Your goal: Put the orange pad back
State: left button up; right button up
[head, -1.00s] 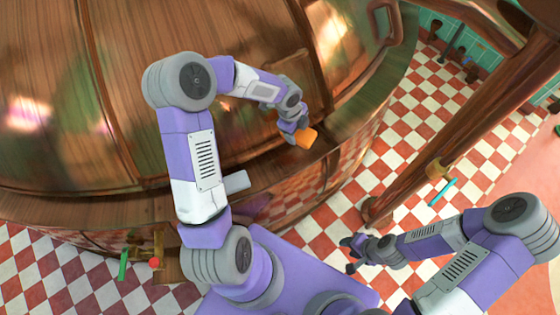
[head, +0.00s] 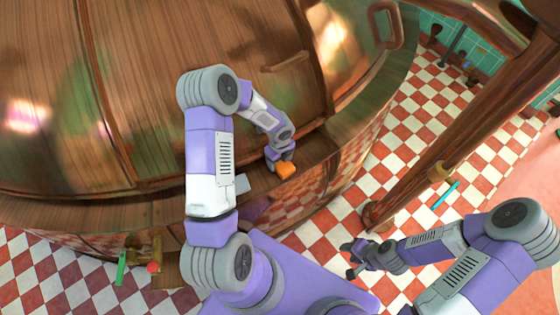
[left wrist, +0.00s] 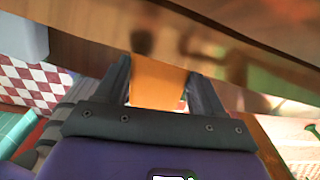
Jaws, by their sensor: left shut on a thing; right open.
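The orange pad (head: 286,170) is held by my left gripper (head: 280,160), near the wooden ledge at the foot of the big copper kettle. In the left wrist view the orange pad (left wrist: 157,82) sits between the two dark fingers of my left gripper (left wrist: 158,90), which are shut on it. I cannot tell whether the pad touches the ledge. My right gripper (head: 352,258) is open and empty, low over the checkered floor at the right.
The copper kettle (head: 200,80) fills the upper left, with a wooden ledge (head: 318,150) round it. A slanting copper pipe (head: 450,130) stands to the right. A cyan bar (head: 446,193) is beside it. A green handle (head: 121,268) and red knob (head: 153,267) are at lower left.

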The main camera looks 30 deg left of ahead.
aim_at(280, 162)
pick_arm(q)
jog(key=shift+f, duration=0.35)
jog(key=o, duration=0.9)
jog(key=shift+o, duration=0.2)
jog(key=shift+r, duration=0.1)
jog(key=shift+r, duration=0.1)
notch_tip(280, 162, up, 11)
jog(key=p, duration=0.3)
jog(key=s+d+f+n+h, duration=0.2)
jog(key=s+d+f+n, duration=0.4)
jog(key=n, duration=0.6)
jog(key=s+d+f+n+h, duration=0.2)
jog(key=s+d+f+n, duration=0.5)
jog(key=n, duration=0.6)
jog(key=s+d, duration=0.2)
jog(key=d, duration=0.1)
jog(key=shift+s+f+t+b, duration=0.25)
jog(key=shift+s+t+b, duration=0.05)
jog(key=shift+s+b, duration=0.1)
